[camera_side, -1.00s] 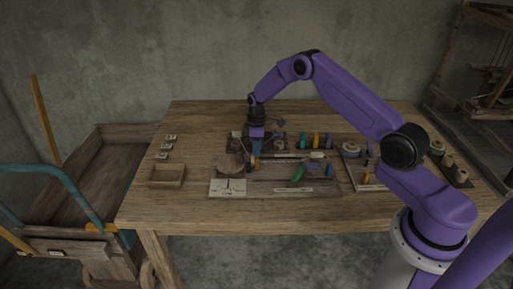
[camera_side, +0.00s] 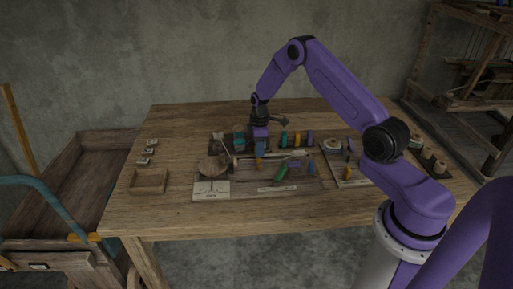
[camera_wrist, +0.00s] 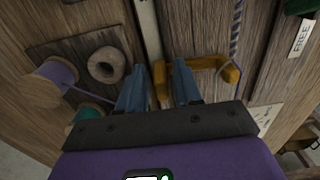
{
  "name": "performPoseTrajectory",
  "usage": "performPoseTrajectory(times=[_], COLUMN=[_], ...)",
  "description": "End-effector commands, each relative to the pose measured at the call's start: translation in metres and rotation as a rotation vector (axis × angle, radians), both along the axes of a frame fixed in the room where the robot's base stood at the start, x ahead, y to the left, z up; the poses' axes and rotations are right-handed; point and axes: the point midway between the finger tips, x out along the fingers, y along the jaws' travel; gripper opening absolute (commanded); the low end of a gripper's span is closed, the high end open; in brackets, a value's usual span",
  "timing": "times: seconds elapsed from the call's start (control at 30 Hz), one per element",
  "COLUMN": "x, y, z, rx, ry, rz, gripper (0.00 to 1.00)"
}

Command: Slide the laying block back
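My gripper (camera_wrist: 158,68) has two blue fingers pointing down, with a clear gap between them. A yellow bracket-like piece (camera_wrist: 206,63), which may be the laying block, has one leg between the fingers. I see no clear contact with both fingers. In the side view, my gripper (camera_side: 260,151) is low over the middle of the work area, and a small yellow part (camera_side: 259,163) shows just below it. A pale rail (camera_wrist: 148,28) runs away beyond the fingers in the wrist view.
A pale ring (camera_wrist: 106,65) and a purple spool (camera_wrist: 52,82) stand left of the fingers in the wrist view. A blue-and-white cord (camera_wrist: 236,32) passes by the bracket. Several coloured bobbins (camera_side: 297,139) stand right of my gripper. A wooden tray (camera_side: 149,181) sits at left.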

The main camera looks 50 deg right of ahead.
Motion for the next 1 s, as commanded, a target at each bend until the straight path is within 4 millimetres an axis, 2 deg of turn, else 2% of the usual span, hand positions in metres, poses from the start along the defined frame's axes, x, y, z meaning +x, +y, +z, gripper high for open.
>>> performPoseTrajectory(times=[0.3,0.47,0.57,1.0], x=[0.002,0.003,0.004,0.003], y=[0.001,0.002,0.002,0.001], z=[0.001,0.012,0.028,0.121], rx=[0.000,-0.001,-0.001,-0.001], ry=[-0.006,-0.009,-0.011,-0.010], rz=[0.000,0.001,0.001,0.000], gripper=[0.40,0.40,0.40,0.40])
